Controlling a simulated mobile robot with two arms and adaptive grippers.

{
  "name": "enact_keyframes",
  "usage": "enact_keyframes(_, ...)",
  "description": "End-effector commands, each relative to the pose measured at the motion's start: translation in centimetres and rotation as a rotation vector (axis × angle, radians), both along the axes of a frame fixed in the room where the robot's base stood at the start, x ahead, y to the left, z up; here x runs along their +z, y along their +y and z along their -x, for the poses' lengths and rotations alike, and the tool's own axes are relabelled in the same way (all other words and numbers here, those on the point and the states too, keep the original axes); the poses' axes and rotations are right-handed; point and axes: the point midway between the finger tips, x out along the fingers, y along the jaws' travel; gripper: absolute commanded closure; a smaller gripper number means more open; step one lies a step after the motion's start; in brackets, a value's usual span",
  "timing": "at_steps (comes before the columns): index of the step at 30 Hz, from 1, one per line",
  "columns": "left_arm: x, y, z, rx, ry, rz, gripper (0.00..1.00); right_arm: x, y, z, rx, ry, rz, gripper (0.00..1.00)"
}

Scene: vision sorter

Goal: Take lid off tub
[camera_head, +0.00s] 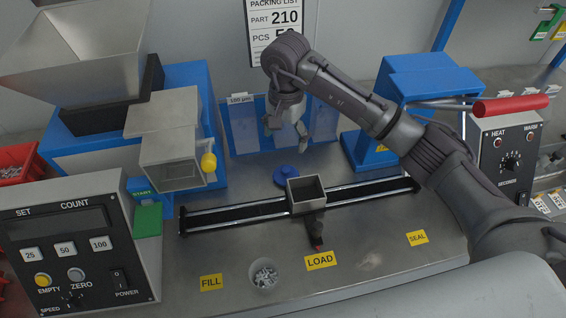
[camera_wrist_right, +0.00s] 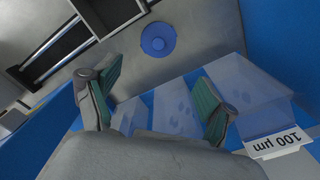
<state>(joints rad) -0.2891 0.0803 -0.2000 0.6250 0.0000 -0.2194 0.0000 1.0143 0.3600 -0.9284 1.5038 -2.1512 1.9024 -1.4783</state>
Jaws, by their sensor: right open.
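A round blue lid (camera_head: 285,173) with a small knob lies on the grey metal bench, behind the slide rail; it looks flat, with no tub visible under it. It also shows in the wrist view (camera_wrist_right: 158,39). A small tub (camera_head: 264,286) holding metal parts stands at the front of the bench, between the FILL and LOAD labels, with its top uncovered. My right gripper (camera_head: 287,131) is open and empty above and behind the lid, in front of the blue bag rack. Its two green-padded fingers show apart in the wrist view (camera_wrist_right: 158,85). My left gripper is out of view.
A square metal box (camera_head: 306,190) sits on the black rail (camera_head: 240,214). The bag rack (camera_head: 243,130) stands close behind my right gripper. A hopper machine (camera_head: 180,115) is on the left, a blue sealer with a red handle (camera_head: 510,105) on the right.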

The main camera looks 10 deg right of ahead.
Motion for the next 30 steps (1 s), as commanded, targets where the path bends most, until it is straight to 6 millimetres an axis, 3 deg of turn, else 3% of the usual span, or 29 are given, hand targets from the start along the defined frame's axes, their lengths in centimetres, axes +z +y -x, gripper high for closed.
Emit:
enact_keyframes(4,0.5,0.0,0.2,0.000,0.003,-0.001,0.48,-2.8,0.0,0.2,0.000,0.008,0.003,0.17)
enact_keyframes(12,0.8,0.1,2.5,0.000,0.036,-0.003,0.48,-7.3,0.0,0.2,0.000,0.005,-0.001,0.17)
enact_keyframes(17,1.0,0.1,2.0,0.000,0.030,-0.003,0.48,-8.2,0.0,0.1,0.001,0.003,0.000,0.17)
enact_keyframes(25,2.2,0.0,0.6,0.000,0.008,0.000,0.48,-12.0,0.0,-0.1,0.000,0.005,-0.002,0.17)
enact_keyframes(30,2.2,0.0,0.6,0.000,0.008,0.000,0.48,-13.2,-0.1,-0.2,0.000,0.001,-0.001,0.17)
